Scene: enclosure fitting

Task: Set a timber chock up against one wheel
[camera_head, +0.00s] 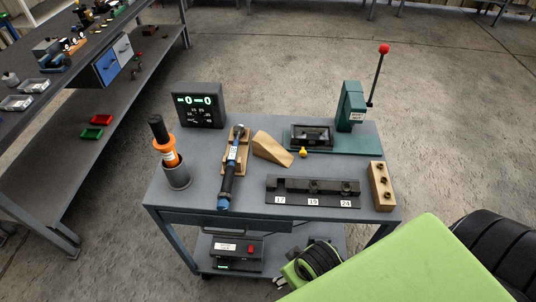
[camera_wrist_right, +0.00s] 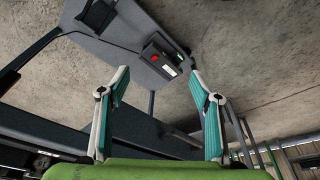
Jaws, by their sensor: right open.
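The timber chock (camera_head: 272,149) is a pale wooden wedge lying on the grey top of the cart (camera_head: 225,133), between a blue-and-black tool and a dark press fixture. My right gripper (camera_wrist_right: 160,78) is open and empty in the right wrist view, with its two teal-and-white fingers spread wide. It is away from the chock, which does not show in that view. The cart's wheels are mostly hidden or too small to make out. My left gripper is not in view.
The cart top also carries a digital display (camera_head: 199,105), an orange-and-black tool in a cup (camera_head: 177,176), a green lever press (camera_head: 351,108) and a numbered black rail (camera_head: 312,191). A box with a red button (camera_head: 236,253) sits on the lower shelf. Concrete floor surrounds the cart.

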